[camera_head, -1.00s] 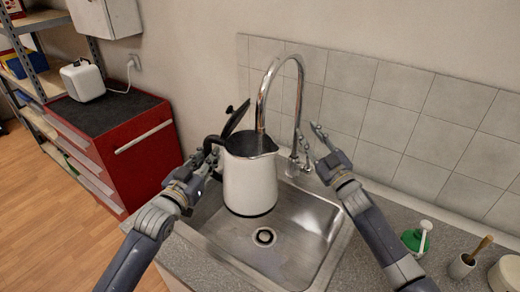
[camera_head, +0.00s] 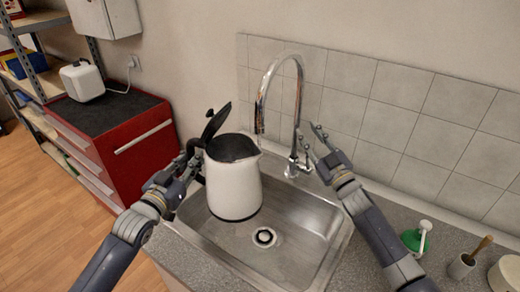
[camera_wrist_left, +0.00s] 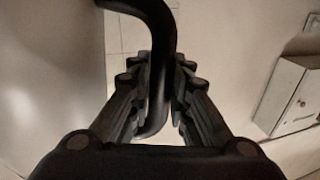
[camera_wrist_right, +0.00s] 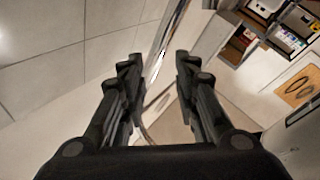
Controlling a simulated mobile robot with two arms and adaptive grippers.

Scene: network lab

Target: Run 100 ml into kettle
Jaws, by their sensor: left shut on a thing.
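A white kettle (camera_head: 234,185) with a dark rim and its black lid tilted open is upright over the left part of the steel sink (camera_head: 290,262). My left gripper (camera_head: 190,160) is shut on the kettle's black handle, which also shows between the fingers in the left wrist view (camera_wrist_left: 160,85). My right gripper (camera_head: 314,143) is open beside the faucet's base. In the right wrist view its fingers (camera_wrist_right: 158,80) are apart, with the chrome faucet pipe visible beyond them.
A red cabinet (camera_head: 145,160) with a white appliance (camera_head: 82,80) on top stands at the left. A green-and-white bottle (camera_head: 416,238) and a brush in a holder (camera_head: 466,262) stand on the counter at the right. A tiled wall (camera_head: 400,100) is behind the faucet.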

